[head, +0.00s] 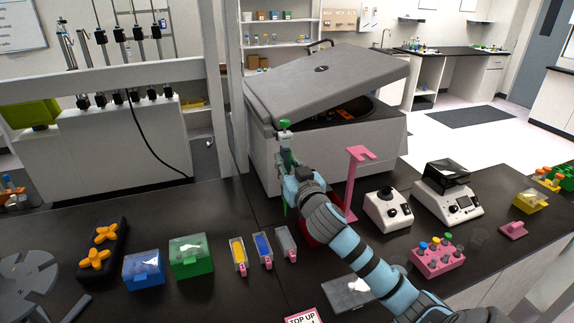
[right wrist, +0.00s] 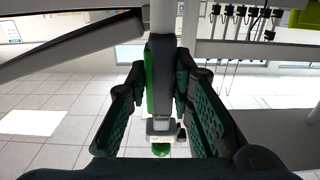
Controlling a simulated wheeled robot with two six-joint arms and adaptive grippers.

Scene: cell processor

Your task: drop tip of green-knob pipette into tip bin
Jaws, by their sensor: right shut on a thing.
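The green-knob pipette (head: 284,139) stands roughly upright in my right gripper (head: 291,181), its knob on top. The right wrist view also shows the pipette (right wrist: 161,100) between the two fingers of the right gripper (right wrist: 160,80), which is shut on it. The pipette's lower end and any tip are largely hidden by the gripper and arm. A red open container (head: 309,229), which looks like the tip bin, sits on the bench below the gripper. My right arm covers much of it. My left gripper is not in view.
A pink stand (head: 358,154) rises just right of the gripper. The large grey-lidded machine (head: 325,80) is behind. Blue (head: 144,269) and green (head: 191,256) tip boxes are left; a pink tube rack (head: 437,260) and small devices are right.

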